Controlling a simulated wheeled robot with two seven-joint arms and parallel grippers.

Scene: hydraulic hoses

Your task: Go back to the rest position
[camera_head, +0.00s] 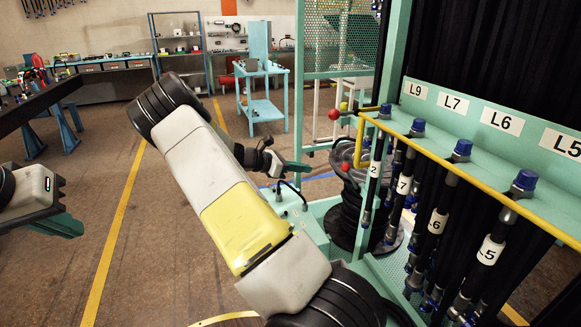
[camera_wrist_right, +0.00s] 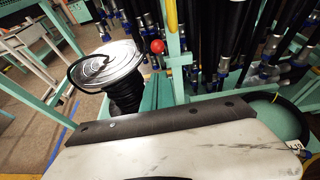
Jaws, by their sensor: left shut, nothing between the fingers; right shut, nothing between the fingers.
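My left gripper (camera_head: 66,226) shows at the left edge of the head view, its green fingers shut with nothing between them. It hangs over open floor, apart from any object. My right gripper (camera_head: 296,167) is behind my right forearm, which crosses the middle of the head view. Its green fingers are shut and empty, pointing right toward the hose rack. It appears apart from the hoses. Part of its wrist is hidden by the forearm.
A green rack (camera_head: 470,115) with labelled black hoses (camera_head: 432,222) and a yellow rail (camera_head: 450,163) stands at right. A coiled-hose drum (camera_wrist_right: 110,62) stands beside it. A blue cart (camera_head: 262,110) is behind; a workbench (camera_head: 40,105) stands at left. Floor at left is clear.

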